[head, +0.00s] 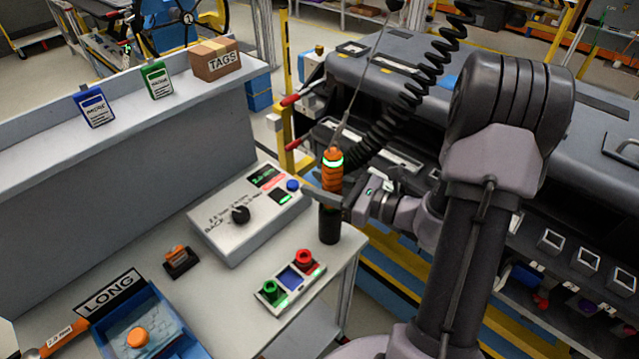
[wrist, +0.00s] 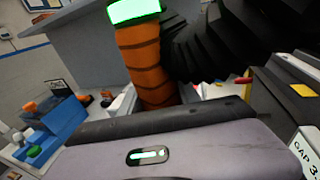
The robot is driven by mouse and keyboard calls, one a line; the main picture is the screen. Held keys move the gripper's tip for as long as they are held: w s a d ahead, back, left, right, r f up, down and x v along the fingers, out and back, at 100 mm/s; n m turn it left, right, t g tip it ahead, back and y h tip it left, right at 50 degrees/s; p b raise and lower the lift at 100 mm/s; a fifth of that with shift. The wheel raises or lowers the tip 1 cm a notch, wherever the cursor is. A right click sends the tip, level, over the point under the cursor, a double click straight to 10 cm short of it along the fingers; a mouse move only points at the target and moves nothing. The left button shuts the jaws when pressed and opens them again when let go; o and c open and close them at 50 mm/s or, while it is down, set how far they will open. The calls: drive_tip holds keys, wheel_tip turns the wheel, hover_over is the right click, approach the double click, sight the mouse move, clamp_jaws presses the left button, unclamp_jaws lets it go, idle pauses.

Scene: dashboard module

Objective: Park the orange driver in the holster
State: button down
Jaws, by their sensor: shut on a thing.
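The orange driver (head: 332,170) is upright near the right corner of the bench, with a glowing green ring at its top. A cable runs up from it. My gripper (head: 332,197) is shut on it from the right, below the orange grip. In the wrist view the banded orange body (wrist: 150,65) rises just beyond my gripper. A black cylinder (head: 329,226) shows directly below the jaws. I cannot tell whether it is the driver's lower end or the holster, nor whether it touches the bench.
A control box with a black knob (head: 240,215) stands left of the driver. A green and red button panel (head: 290,282) lies in front. A blue tray (head: 140,325) is at front left. A black coiled hose (head: 400,100) hangs behind the driver.

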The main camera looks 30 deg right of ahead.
drive_tip(key=shift+f, duration=0.15)
idle(0.4)
drive_tip(key=c, duration=0.8)
unclamp_jaws()
